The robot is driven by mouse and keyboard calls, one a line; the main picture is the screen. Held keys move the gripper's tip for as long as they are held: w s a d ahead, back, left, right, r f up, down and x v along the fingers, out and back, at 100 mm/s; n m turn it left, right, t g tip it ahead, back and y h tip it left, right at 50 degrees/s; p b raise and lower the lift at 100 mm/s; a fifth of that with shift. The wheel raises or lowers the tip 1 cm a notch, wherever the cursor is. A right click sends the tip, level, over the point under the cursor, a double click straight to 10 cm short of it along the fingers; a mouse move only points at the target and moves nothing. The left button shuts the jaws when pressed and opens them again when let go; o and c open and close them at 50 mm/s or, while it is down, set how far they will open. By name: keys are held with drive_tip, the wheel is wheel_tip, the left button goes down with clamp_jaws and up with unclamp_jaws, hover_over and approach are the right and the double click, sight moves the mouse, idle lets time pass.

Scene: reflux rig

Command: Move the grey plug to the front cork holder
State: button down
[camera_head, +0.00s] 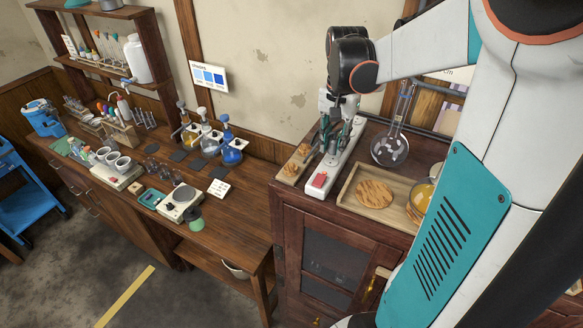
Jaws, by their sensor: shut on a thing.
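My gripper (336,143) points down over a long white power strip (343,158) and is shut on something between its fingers. What it holds is small and mostly hidden by the fingers; it appears to be the grey plug, and I cannot tell whether it is in the strip or clear of it. A wooden board left of the strip bears two cork holders. The front cork holder (291,169) is near the board's front end, left of the gripper and apart from it. The other cork holder (304,150) sits farther back.
The strip has a red switch (320,180) at its front end. On the right, a wooden tray (348,196) holds a cork ring, and a round glass flask (390,149) stands behind it. The cabinet edge is just in front. A lower bench (240,172) lies left.

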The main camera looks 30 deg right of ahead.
drive_tip(key=shift+r+p, duration=0.8)
drive_tip(key=shift+r, duration=0.65)
drive_tip(key=shift+w+a, duration=0.25)
drive_tip(key=shift+a, duration=0.25)
hover_over(291, 167)
wheel_tip(291, 167, down, 4)
drive_tip(key=b, duration=0.3)
drive_tip(key=shift+r+b, duration=0.2)
drive_tip(key=shift+b, duration=0.15)
drive_tip(key=shift+f+b, duration=0.45)
drive_tip(key=shift+f, duration=0.2)
drive_tip(key=shift+f, duration=0.15)
drive_tip(key=shift+f+b, duration=0.6)
drive_tip(key=shift+b, duration=0.05)
drive_tip(key=shift+f, duration=0.25)
